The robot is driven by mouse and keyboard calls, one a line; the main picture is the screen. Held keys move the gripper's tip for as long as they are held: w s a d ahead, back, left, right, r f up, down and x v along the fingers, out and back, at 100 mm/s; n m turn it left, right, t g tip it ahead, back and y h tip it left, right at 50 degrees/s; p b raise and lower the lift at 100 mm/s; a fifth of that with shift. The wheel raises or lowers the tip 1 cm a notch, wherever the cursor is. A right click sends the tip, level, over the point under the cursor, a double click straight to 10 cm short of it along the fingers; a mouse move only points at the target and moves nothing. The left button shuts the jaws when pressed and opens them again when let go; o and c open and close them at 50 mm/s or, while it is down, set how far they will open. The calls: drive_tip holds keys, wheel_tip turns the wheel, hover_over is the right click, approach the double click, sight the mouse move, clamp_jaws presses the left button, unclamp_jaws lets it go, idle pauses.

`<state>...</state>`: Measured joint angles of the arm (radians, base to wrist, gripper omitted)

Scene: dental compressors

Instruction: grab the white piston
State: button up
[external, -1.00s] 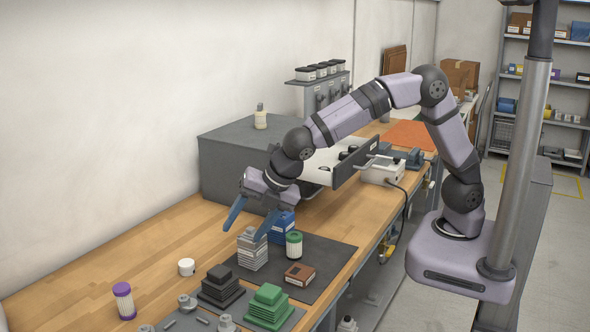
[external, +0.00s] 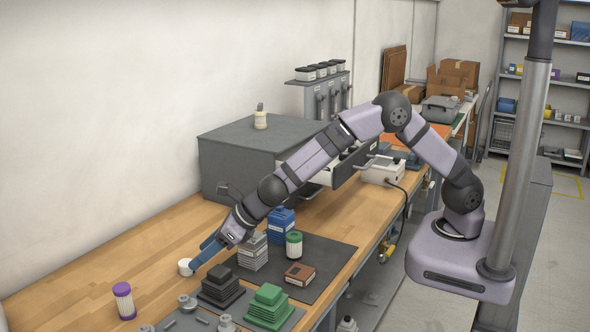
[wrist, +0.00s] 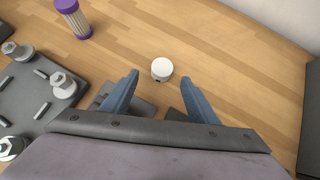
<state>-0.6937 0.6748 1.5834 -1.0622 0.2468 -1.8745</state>
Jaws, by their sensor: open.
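The white piston (external: 186,267) is a small white cylinder standing on the wooden bench. In the wrist view the white piston (wrist: 162,68) lies just beyond my fingertips, roughly centred between them, with a small dark hole in its side. My gripper (external: 203,256) is open and low over the bench beside the piston. In the wrist view my gripper (wrist: 160,80) shows two blue fingers spread apart with nothing between them. In the external view a finger partly overlaps the piston's right side; I cannot tell whether it touches.
A purple-capped filter (external: 123,300) stands to the left. A blue box (external: 282,225) and green-capped jar (external: 294,244) are behind. Bare bench (external: 130,250) lies left of the piston.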

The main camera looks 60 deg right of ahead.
drive_tip(key=shift+w+p+x, duration=0.2)
drive_tip(key=shift+p+x, duration=0.4)
drive_tip(key=shift+x, duration=2.15)
drive_tip(key=shift+d, duration=0.1)
drive_tip(key=c, duration=1.1)
